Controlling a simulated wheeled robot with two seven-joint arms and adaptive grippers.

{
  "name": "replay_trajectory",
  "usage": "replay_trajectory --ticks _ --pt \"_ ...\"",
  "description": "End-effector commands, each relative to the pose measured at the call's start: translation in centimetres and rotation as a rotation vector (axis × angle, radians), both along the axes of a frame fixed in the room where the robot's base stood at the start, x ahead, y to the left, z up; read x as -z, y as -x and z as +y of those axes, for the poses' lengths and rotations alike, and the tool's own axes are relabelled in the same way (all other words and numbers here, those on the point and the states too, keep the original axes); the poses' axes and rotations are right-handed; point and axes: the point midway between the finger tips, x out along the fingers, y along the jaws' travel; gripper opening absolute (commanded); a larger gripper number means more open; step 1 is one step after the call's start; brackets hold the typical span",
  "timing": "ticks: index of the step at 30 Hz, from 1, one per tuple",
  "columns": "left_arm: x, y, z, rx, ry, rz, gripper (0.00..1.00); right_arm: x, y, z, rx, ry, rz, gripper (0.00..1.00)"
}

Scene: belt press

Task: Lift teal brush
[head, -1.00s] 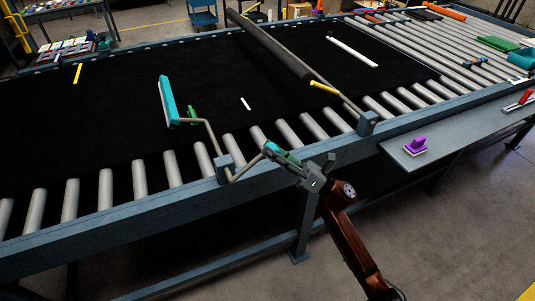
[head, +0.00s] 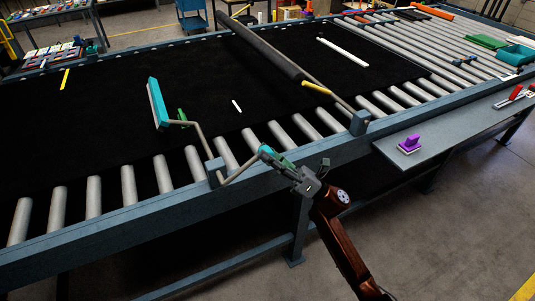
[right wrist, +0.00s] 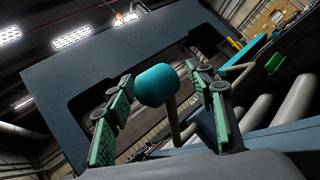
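The teal brush (head: 157,103) is a long teal bar standing tilted over the black belt. A bent grey rod runs from it through a blue-grey block (head: 215,171) on the belt frame to a teal knob at the near end. In the right wrist view the knob (right wrist: 157,85) appears as a rounded teal cylinder. My right gripper (head: 270,155) is at this knob, outside the near rail. In the right wrist view its green-padded fingers are spread on either side of the knob, with gaps showing. My left gripper is not in view.
The belt (head: 100,120) carries a small white strip (head: 236,106). A dark roller (head: 260,45) on a second bent rod with a yellow grip (head: 315,87) crosses it. A grey side shelf (head: 440,142) holds a purple-handled block (head: 410,144). The floor in front is clear.

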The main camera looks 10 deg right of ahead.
Motion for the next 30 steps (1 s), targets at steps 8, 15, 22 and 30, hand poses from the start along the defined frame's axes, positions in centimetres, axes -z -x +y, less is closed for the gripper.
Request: replay_trajectory --ticks 8,15,22,30 --pt "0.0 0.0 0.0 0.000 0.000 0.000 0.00 -0.1 0.1 0.1 -0.002 0.000 -0.003 0.55" --pt "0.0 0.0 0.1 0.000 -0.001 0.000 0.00 1.0 0.7 -1.3 0.000 0.001 -0.001 0.55" --pt "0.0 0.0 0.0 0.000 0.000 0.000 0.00 3.5 2.6 -4.9 0.001 0.001 0.001 0.55" --pt "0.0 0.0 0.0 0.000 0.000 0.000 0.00 5.6 4.4 -8.2 0.000 0.001 -0.002 0.55"
